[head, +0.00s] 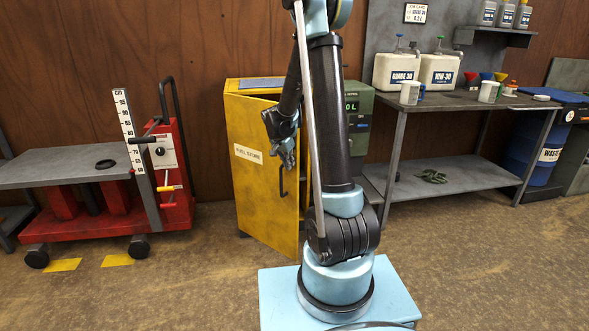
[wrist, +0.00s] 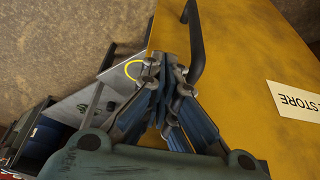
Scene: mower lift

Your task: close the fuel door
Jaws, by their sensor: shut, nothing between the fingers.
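The yellow fuel cabinet (head: 232,84) stands against the wall, left of my arm in the head view. Its yellow door (head: 255,195), lettered FUEL STORE, angles out toward me from the left side and looks partly open. A dark bar handle (head: 282,181) sits near the door's free right edge. My gripper (head: 287,163) is shut and empty in front of the door's upper right part. In the wrist view the fingertips (wrist: 165,70) are beside the handle (wrist: 194,42), over the door (wrist: 242,70) near its edge. I cannot tell if they touch. My arm hides the cabinet's right part.
A red lift cart (head: 175,170) with a grey table (head: 60,172) stands at the left. A grey workbench (head: 455,100) with jugs and cups is at the right, by a blue waste drum (head: 535,150). Open floor (head: 190,285) lies before the cabinet.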

